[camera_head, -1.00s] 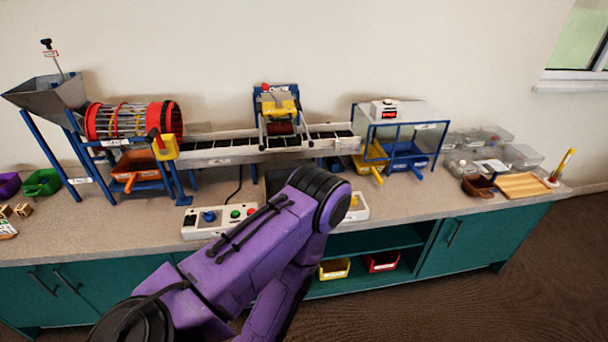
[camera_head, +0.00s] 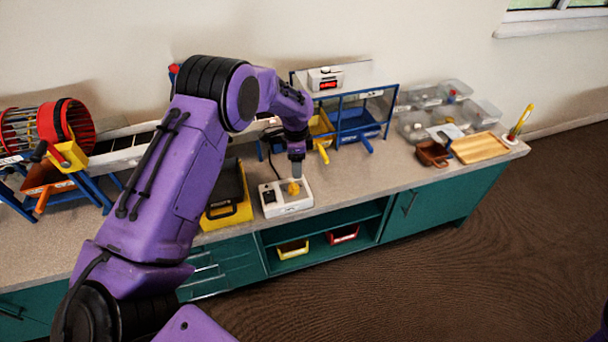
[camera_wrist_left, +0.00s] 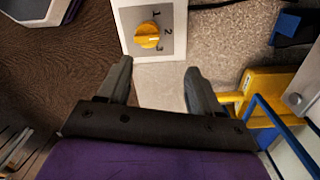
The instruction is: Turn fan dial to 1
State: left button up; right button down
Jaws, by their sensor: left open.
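The fan dial is a yellow knob (camera_head: 293,188) on a white control box (camera_head: 283,208) near the front edge of the worktop. In the left wrist view the yellow knob (camera_wrist_left: 147,36) sits on a grey plate marked 1, 2 and 3. I cannot tell surely which number it points to. My left gripper (camera_head: 296,168) hangs just above the knob, pointing down. In the left wrist view its two fingers (camera_wrist_left: 158,82) are apart with nothing between them, and the knob shows beyond their tips. My right gripper is out of view.
A black-and-yellow bin (camera_head: 228,205) stands left of the box. A blue frame with a yellow tray (camera_head: 319,128) and a blue tray (camera_head: 356,125) stands behind. Clear tubs (camera_head: 415,128) and a wooden tray (camera_head: 475,148) are at right. Worktop right of the box is clear.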

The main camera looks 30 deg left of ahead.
aim_at(293, 185)
pick_arm(q)
jog(key=shift+t, duration=0.3)
jog(key=f, duration=0.2)
jog(key=s+f+p, duration=0.1)
jog(key=f, duration=0.1)
jog(key=shift+s+a, duration=0.15)
jog(key=shift+s, duration=0.05)
jog(key=s, duration=0.1)
jog(key=s+f, duration=0.1)
jog(key=s, duration=0.1)
jog(key=shift+f, duration=0.3)
jog(key=shift+d+f, duration=0.2)
jog(key=shift+f, duration=0.05)
jog(key=shift+w+f, duration=0.95)
jog(key=shift+w, duration=0.1)
jog(key=shift+c, duration=1.2)
jog(key=shift+s+r, duration=0.2)
jog(key=shift+r, duration=0.05)
jog(key=c, duration=0.8)
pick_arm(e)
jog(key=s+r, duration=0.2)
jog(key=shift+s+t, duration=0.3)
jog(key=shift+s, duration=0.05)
